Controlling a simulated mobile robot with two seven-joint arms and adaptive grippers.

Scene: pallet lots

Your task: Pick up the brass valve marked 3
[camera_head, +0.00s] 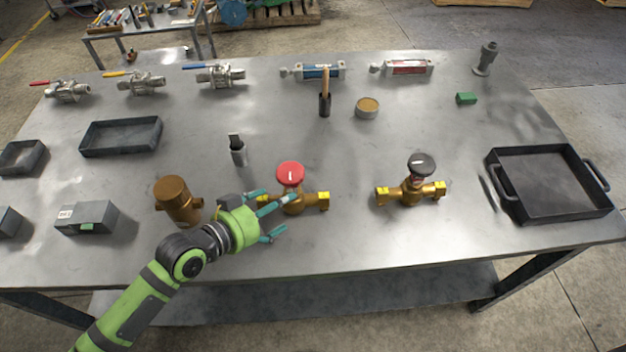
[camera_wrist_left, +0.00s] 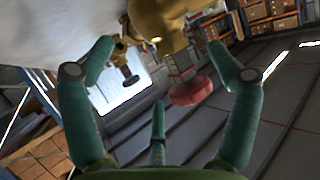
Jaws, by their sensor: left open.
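A brass valve with a red handwheel (camera_head: 291,174) stands on the metal table, yellow tags at its ends. A second brass valve with a black handwheel (camera_head: 421,166) stands to its right. I cannot read a number on either. My left gripper (camera_head: 272,214) is open beside the left end of the red-wheeled valve, one finger overlapping it in the picture. In the left wrist view, this valve's brass body (camera_wrist_left: 160,18) and red handwheel (camera_wrist_left: 190,92) show beyond the spread fingers. The black-wheeled valve (camera_wrist_left: 128,72) is further off. Contact cannot be told. My right gripper is not in view.
A brown-gold fitting (camera_head: 177,201) stands close left of my gripper, with a grey box (camera_head: 87,217) beyond. A dark cylinder (camera_head: 238,152) stands behind. A black tray (camera_head: 553,184) lies at the right. Lever valves (camera_head: 140,84) line the back left. Bare table separates the two brass valves.

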